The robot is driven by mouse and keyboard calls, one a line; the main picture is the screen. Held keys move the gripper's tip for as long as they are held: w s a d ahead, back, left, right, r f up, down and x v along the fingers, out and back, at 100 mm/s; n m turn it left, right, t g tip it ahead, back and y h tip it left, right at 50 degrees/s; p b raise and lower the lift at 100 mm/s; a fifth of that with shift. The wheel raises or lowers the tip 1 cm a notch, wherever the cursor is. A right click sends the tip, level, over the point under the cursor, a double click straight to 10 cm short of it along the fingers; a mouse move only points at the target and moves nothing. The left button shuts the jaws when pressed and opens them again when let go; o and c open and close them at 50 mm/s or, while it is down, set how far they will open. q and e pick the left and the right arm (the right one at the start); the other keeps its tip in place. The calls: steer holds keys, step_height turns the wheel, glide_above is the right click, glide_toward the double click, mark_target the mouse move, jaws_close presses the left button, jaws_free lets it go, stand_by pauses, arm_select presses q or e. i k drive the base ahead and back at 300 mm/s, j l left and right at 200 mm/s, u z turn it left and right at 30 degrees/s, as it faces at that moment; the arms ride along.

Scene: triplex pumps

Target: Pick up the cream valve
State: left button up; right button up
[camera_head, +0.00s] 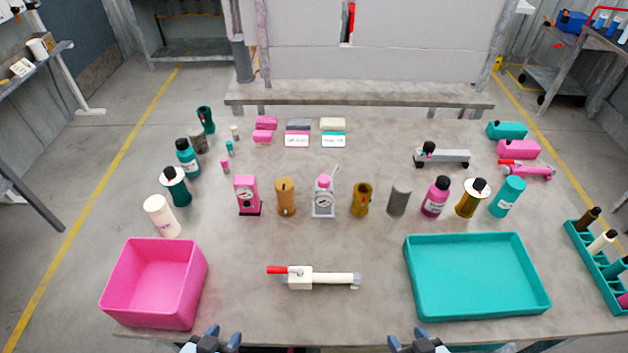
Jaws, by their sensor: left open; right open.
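The cream valve (325,279) lies on its side on the grey table, near the front and between the pink bin and the teal tray. It has a pale blocky body at its left end, a red handle pointing left, and a long cream pipe reaching right. My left gripper (213,338) is open at the bottom edge, in front of and to the left of the valve. My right gripper (416,342) is open at the bottom edge, in front of and to the right of it. Both are apart from the valve, and only their tips show.
A pink bin (133,313) stands at the front left and a teal tray (478,308) at the front right. A row of bottles, gauges and cylinders stands behind the valve. A teal rack (590,262) with bottles is at the right edge. The table around the valve is clear.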

mark_target(305, 283)
steer(key=k+j, duration=0.4)
steer(key=j, duration=0.25)
steer(key=k+j, duration=0.1)
steer(key=j, duration=0.25)
steer(key=k+j+z, duration=0.1)
steer(key=j, duration=0.3)
steer(key=i+j, duration=0.15)
steer(key=j, duration=0.2)
steer(key=i+j, duration=0.2)
steer(key=j, duration=0.15)
